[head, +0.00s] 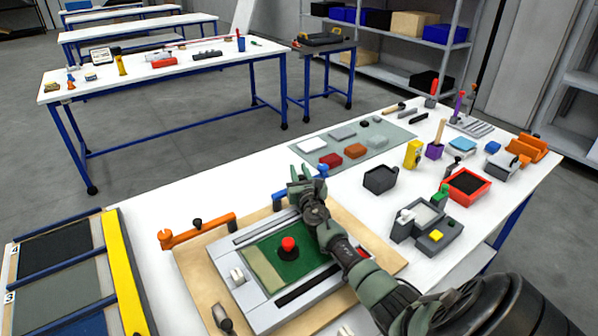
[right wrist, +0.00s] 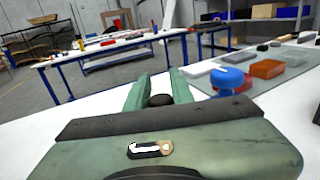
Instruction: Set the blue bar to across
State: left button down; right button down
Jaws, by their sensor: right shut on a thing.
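The blue bar is mostly hidden behind my right gripper (head: 306,184) in the head view. One blue end (head: 322,170) shows just beyond the gripper and a blue piece (head: 278,201) shows to its left. In the right wrist view, my right gripper (right wrist: 158,92) has its two green fingers on either side of a black knob (right wrist: 158,101), which appears to be the bar's. A round blue end (right wrist: 228,79) sits right of the fingers. The bar's exact angle cannot be told. My left gripper is not in view.
An orange bar (head: 205,228) with a black knob lies at the fixture's back left. The wooden board (head: 195,268) carries a grey frame with a green panel and red button (head: 288,245). A dark open box (head: 380,179) and a grey mat (head: 395,132) with blocks are further right.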

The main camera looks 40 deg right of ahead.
aim_at(303, 179)
dwell(0.9)
jog(key=shift+s+r+m+g+h+p, duration=0.1)
jog(key=shift+s+m+g+h+p, duration=0.35)
jog(key=shift+h+p, duration=0.2)
jog(key=shift+s+m+h, duration=0.2)
jog(key=shift+m+h, duration=0.05)
jog(key=c, duration=1.2)
grip_release()
jog(key=shift+c, duration=0.2)
jog(key=shift+p+v, duration=0.45)
jog(key=shift+v, duration=3.4)
jog(key=shift+c, duration=0.3)
